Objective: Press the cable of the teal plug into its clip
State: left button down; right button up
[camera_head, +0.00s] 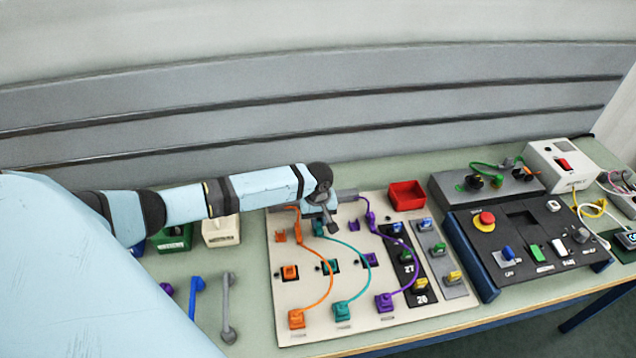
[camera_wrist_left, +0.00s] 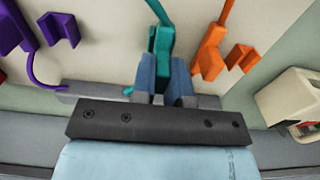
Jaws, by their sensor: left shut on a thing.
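My left gripper (camera_head: 332,226) is over the upper part of the beige board. In the left wrist view its blue fingers (camera_wrist_left: 164,72) are shut on a teal part (camera_wrist_left: 161,42), with the teal cable (camera_wrist_left: 156,9) running off from it. In the head view the teal cable (camera_head: 368,262) curves down to a teal block (camera_head: 342,312) at the board's lower edge. A teal piece (camera_head: 318,228), likely the clip, shows just left of the fingers. The fingers partly hide this spot, so I cannot tell whether the cable is inside the clip. My right gripper is not in view.

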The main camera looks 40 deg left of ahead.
pick_arm(q)
jog(key=shift+f, duration=0.2)
jog(key=shift+f+b, duration=0.4)
jog(key=shift+f, duration=0.45)
jog(key=c, duration=0.6)
grip_release()
notch_tip(320, 180, up, 3)
jog(key=shift+f+p, duration=0.1)
jog(key=shift+p, duration=1)
jog(key=shift+r, duration=2.9)
